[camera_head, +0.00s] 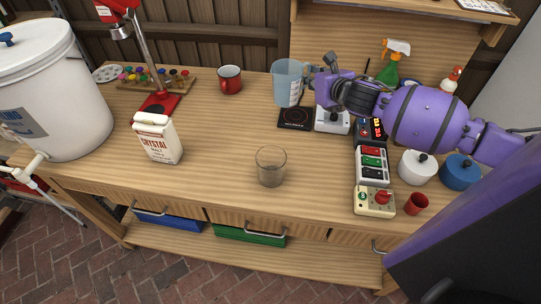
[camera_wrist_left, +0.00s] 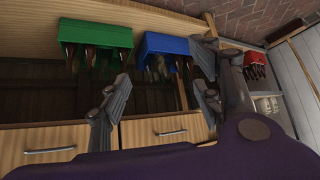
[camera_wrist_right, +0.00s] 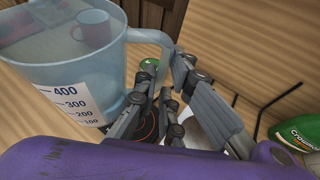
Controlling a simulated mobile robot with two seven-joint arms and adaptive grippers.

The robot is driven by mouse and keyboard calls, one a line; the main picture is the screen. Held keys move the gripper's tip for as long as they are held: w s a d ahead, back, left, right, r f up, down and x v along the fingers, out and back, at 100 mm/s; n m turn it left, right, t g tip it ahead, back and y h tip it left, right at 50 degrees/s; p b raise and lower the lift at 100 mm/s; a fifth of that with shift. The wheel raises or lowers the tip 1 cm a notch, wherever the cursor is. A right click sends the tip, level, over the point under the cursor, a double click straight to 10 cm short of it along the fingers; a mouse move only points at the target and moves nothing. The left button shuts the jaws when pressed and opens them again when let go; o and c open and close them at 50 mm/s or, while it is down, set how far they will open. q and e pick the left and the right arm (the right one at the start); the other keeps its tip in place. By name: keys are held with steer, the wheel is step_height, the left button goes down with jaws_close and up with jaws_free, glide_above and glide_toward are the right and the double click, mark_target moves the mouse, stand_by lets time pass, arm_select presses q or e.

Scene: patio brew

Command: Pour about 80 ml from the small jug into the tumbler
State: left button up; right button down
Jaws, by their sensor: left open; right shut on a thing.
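The small jug (camera_head: 288,83) is clear bluish plastic with a white measuring scale, upright near the back of the table by the warmer plate (camera_head: 295,118). My right gripper (camera_head: 318,76) is shut on its handle, from the right. In the right wrist view the jug (camera_wrist_right: 75,70) fills the left side, and the gripper (camera_wrist_right: 166,75) closes at the handle. I cannot tell whether the jug touches the surface or how full it is. The tumbler (camera_head: 270,166), clear and seemingly empty, stands upright mid-table. My left gripper (camera_wrist_left: 160,95) is open and empty, below the tabletop by the drawers.
A malt carton (camera_head: 157,139) stands left of the tumbler, a red mug (camera_head: 229,79) behind it. A switch box (camera_head: 372,166), white lidded pot (camera_head: 417,166) and red cup (camera_head: 416,204) stand at right. Green (camera_wrist_left: 95,35) and blue (camera_wrist_left: 165,47) crates sit on the lower shelf. Table around the tumbler is clear.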

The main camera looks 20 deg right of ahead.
steer(key=s+f+n+y, duration=0.1)
steer(key=f+n+y, duration=0.1)
steer(key=s+a+f+n+g+y, duration=0.1)
steer(key=n+y, duration=0.1)
steer(key=y, duration=0.1)
steer(key=s+f+n+y, duration=0.1)
steer(key=f+n+y, duration=0.1)
steer(key=shift+s+a+f+g, duration=0.2)
steer(key=shift+a+f+g, duration=0.15)
steer(key=shift+g, duration=0.05)
arm_select(q)
steer(key=shift+w+a, duration=0.1)
steer(key=shift+a, duration=0.25)
arm_select(e)
steer(key=shift+a, duration=0.1)
